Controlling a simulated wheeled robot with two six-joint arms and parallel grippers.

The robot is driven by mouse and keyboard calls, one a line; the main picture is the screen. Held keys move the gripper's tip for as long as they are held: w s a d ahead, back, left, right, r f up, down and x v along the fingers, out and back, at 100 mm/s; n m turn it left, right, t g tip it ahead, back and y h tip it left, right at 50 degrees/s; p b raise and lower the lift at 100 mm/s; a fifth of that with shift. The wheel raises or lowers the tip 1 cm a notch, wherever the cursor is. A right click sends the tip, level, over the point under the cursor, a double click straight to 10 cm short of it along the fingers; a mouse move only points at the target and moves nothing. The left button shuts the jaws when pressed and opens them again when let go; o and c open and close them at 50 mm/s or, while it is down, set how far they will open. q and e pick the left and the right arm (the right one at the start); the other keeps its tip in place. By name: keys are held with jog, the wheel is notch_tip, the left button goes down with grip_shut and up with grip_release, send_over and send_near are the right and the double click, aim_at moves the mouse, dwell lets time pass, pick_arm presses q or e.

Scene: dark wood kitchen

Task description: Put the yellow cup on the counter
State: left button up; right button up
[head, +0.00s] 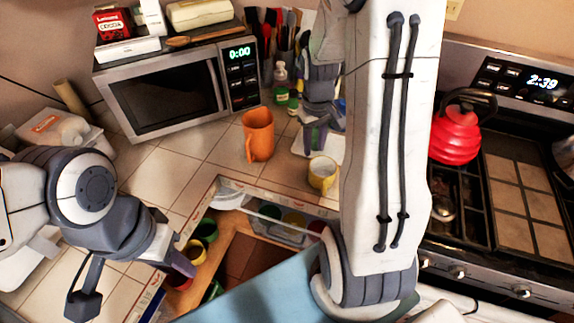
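A yellow cup (322,177) stands upright on the tiled counter (195,178), in front of a small white board. Another yellow cup (194,252) is in the open compartment below the counter edge. My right gripper (316,138) is above and behind the counter's yellow cup and looks apart from it. Only part of its fingers shows, so its opening is unclear. My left gripper (132,284) is at the lower left with its fingers spread wide, empty, left of the compartment.
An orange cup (258,136) stands left of the yellow cup. A microwave (165,95) and utensils are behind. The open compartment (240,240) holds several cups. A red kettle (455,133) sits on the stove at right. My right arm hides the middle.

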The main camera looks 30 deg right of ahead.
jog(key=s+a+r+n, duration=0.2)
jog(key=s+a+r, duration=0.1)
jog(key=a, duration=0.7)
jog(key=s+a+r+n, duration=0.2)
jog(key=a+r, duration=0.1)
jog(key=a, duration=0.7)
jog(key=s+a+r+n, duration=0.1)
jog(key=s+a+n, duration=0.1)
jog(key=s+a, duration=0.2)
jog(key=s+a+r+n+y, duration=0.1)
jog(key=s+a+n, duration=0.1)
jog(key=s, duration=0.6)
jog(key=shift+s+a+r, duration=0.25)
jog(key=shift+a+r, duration=0.1)
jog(key=shift+a, duration=0.5)
jog(key=shift+f, duration=0.1)
jog(key=shift+f+b, duration=0.6)
jog(key=shift+b, duration=0.05)
